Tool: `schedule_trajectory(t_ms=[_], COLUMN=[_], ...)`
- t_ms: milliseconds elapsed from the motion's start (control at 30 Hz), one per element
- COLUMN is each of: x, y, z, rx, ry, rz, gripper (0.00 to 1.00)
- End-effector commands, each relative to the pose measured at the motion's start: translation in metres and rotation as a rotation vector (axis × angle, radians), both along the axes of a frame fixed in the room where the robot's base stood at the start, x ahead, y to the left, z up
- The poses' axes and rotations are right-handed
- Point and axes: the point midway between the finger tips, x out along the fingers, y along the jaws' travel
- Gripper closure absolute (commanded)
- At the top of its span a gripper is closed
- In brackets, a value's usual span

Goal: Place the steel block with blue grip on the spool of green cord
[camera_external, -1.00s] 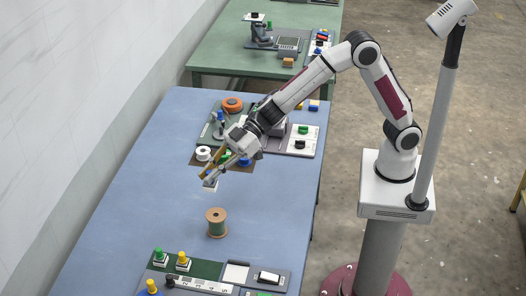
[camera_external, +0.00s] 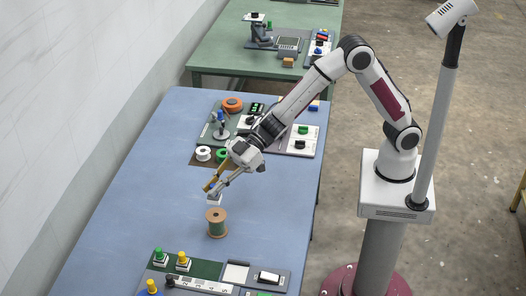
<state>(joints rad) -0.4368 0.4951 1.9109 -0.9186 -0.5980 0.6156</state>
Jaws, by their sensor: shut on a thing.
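The spool of green cord (camera_external: 217,224) stands upright on the blue table, with tan flanges and green cord between them. My gripper (camera_external: 213,189) is shut on the steel block with blue grip (camera_external: 214,199). The block hangs just above and behind the spool in the picture, close to its top flange. A small gap seems to separate them, but I cannot tell the exact height. The blue grip is mostly hidden between the fingers.
A panel with green and yellow knobs (camera_external: 183,261) lies at the near end of the blue table (camera_external: 120,215). White and green spools (camera_external: 204,153), an orange ring (camera_external: 232,104) and a control panel (camera_external: 303,140) stand at the far end. The table's left side is clear.

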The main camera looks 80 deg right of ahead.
Motion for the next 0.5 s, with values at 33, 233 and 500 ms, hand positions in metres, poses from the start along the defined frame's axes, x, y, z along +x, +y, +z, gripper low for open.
schedule_trajectory(t_ms=[33, 233, 500], x=[0.000, 0.000, 0.000], y=[0.000, 0.000, 0.000], z=[-0.008, -0.021, -0.021], rx=[0.001, 0.001, 0.001], ry=[0.002, -0.001, -0.002], rz=[0.000, 0.000, 0.000], gripper=[1.00, 1.00, 1.00])
